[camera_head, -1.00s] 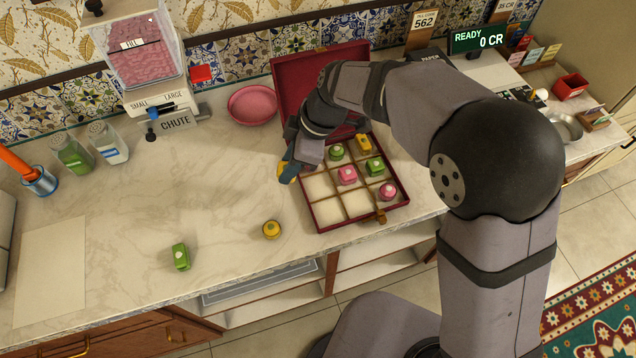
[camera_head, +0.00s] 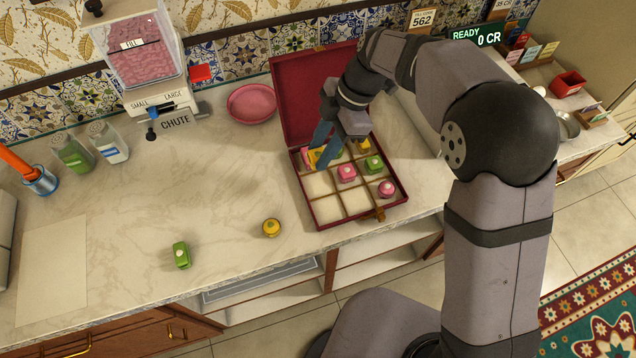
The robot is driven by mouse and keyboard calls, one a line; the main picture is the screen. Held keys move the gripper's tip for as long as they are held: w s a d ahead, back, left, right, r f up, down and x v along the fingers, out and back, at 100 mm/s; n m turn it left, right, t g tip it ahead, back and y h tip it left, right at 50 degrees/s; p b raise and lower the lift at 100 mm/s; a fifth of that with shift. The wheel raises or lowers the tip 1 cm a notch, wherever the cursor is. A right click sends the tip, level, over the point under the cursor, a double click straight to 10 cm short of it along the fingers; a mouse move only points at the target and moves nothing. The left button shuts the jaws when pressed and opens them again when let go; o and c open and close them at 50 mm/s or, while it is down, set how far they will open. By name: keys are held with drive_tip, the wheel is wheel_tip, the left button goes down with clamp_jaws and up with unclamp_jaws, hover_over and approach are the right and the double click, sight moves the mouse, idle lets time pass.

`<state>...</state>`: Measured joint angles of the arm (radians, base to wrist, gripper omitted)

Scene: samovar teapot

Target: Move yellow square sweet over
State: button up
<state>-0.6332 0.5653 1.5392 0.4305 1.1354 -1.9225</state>
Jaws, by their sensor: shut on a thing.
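My gripper (camera_head: 322,152) has blue fingers and is shut on a yellow square sweet (camera_head: 315,157), over the back-left part of the open red sweet box (camera_head: 346,224). I cannot tell how high the sweet is above the box. A pink sweet (camera_head: 304,156) shows just left of it, partly hidden. Another yellow sweet (camera_head: 364,146) sits in the back-right compartment. A pink sweet (camera_head: 347,173) is in the centre, a green one (camera_head: 374,164) to its right, and a pink one (camera_head: 386,189) at front right. The middle-left, front-left and front-middle compartments are empty.
On the counter (camera_head: 120,220) lie a round yellow sweet (camera_head: 271,228) and a green sweet (camera_head: 181,255). A pink plate (camera_head: 252,103) stands left of the raised box lid (camera_head: 298,95). The dispenser (camera_head: 165,105) stands at back left. The counter's left middle is clear.

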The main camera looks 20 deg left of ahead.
drive_tip(key=shift+f+p, duration=1.6)
drive_tip(key=shift+f, duration=3.4)
drive_tip(key=shift+f, duration=0.2)
drive_tip(key=o, duration=1)
drive_tip(key=shift+r, duration=0.2)
drive_tip(key=shift+w+r, duration=0.15)
drive_tip(key=b+v, duration=0.4)
drive_tip(key=v, duration=0.7)
drive_tip(key=shift+d+r, duration=0.15)
drive_tip(key=shift+r, duration=0.15)
